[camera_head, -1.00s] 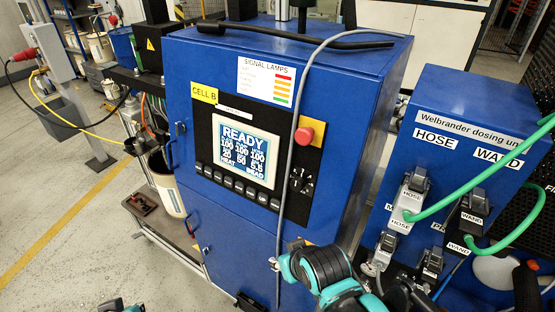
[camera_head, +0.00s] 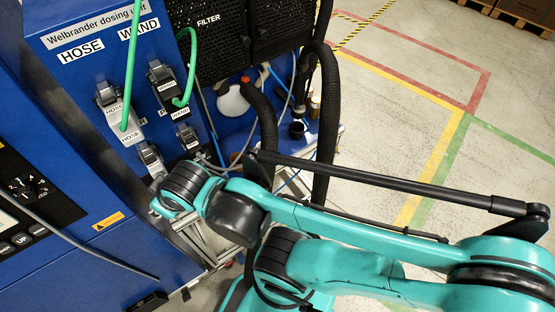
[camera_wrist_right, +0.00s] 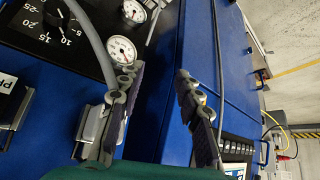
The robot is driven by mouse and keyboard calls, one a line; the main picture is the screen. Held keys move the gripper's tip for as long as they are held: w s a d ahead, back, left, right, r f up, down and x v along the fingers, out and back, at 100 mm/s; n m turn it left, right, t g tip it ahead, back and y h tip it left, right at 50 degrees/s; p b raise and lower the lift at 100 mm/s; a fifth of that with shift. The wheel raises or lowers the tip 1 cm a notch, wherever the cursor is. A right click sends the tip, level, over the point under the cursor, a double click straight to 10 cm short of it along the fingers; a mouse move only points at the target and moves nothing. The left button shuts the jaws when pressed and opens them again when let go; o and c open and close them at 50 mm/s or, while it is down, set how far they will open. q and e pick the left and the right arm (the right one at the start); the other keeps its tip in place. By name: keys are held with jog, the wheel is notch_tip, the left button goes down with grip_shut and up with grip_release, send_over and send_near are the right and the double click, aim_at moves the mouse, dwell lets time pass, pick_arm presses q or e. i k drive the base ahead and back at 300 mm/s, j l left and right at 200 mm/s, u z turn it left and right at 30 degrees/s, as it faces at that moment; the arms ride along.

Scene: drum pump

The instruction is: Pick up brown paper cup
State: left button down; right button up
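I cannot make out a brown paper cup for certain in either view. A small dark round container (camera_head: 297,130) stands on the blue surface beside the dosing unit, with a small yellowish bottle (camera_head: 315,102) behind it. Both are too small to identify. My right arm crosses the head view from the right, and its gripper is not clear there. In the right wrist view my right gripper (camera_wrist_right: 155,78) has its two fingers apart with nothing between them, in front of a blue cabinet. My left gripper is in neither view.
The blue dosing unit (camera_head: 95,55) with green hoses (camera_head: 187,65) stands at upper left. Black corrugated hoses (camera_head: 328,120) hang close to my right arm. A blue cabinet (camera_head: 130,255) fills the lower left. The marked floor (camera_head: 420,80) at right is open.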

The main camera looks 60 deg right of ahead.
aim_at(234, 155)
jog(key=i+z, duration=0.1)
jog(key=z, duration=1.75)
jog(key=i+l+u, duration=0.1)
jog(key=l, duration=0.55)
jog(key=i+l+u, duration=0.15)
jog(key=l, duration=0.5)
jog(key=i+l+u, duration=0.1)
jog(key=l, duration=0.6)
